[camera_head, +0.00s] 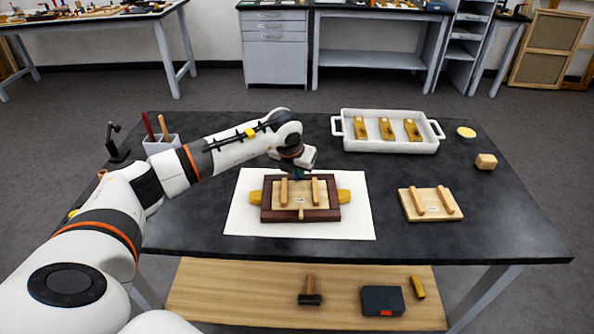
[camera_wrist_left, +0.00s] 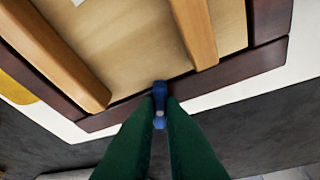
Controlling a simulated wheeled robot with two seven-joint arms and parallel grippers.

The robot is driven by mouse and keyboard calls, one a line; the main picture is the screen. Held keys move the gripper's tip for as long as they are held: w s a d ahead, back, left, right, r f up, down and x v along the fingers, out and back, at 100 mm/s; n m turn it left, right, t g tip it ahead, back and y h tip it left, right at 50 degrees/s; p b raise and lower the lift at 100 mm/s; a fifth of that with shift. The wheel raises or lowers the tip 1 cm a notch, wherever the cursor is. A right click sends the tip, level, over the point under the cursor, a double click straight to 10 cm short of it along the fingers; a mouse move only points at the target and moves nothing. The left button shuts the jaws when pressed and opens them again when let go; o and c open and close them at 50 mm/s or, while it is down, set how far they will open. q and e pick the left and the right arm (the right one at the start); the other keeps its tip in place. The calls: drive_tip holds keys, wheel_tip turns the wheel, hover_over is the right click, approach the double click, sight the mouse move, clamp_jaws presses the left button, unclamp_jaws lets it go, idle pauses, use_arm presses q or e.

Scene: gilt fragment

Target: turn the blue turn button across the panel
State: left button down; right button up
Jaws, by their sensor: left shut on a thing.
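The panel (camera_head: 300,208) is pale wood with two raised bars, set in a dark red-brown frame (camera_head: 268,215) on a white sheet (camera_head: 245,222). The blue turn button (camera_wrist_left: 160,95) shows in the left wrist view at the frame's edge, lying across the frame's rail with one end at the panel's edge. My left gripper (camera_wrist_left: 160,108) has its green fingers shut on the button. In the head view my left gripper (camera_head: 299,172) is at the far side of the frame, and the button is hidden there. A light wooden turn button (camera_head: 301,214) shows at the frame's near side. My right gripper is not in view.
Yellow pieces (camera_head: 344,196) stick out beside the frame. A white tray (camera_head: 390,145) with several yellow pieces stands at the back right. A second barred panel (camera_head: 430,205) lies at the right. A holder (camera_head: 161,146) with tools stands at the left. The table front is clear.

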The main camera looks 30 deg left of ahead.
use_arm(q)
drive_tip(key=shift+d+n+y+b, duration=0.15)
drive_tip(key=shift+n+y+b, duration=0.55)
drive_tip(key=shift+n, duration=1)
drive_tip(key=shift+g, duration=0.3)
drive_tip(key=c, duration=1.5)
unclamp_jaws()
drive_tip(key=shift+r, duration=0.1)
drive_tip(key=b+v, duration=0.1)
drive_tip(key=v, duration=1.1)
drive_tip(key=shift+d, duration=0.1)
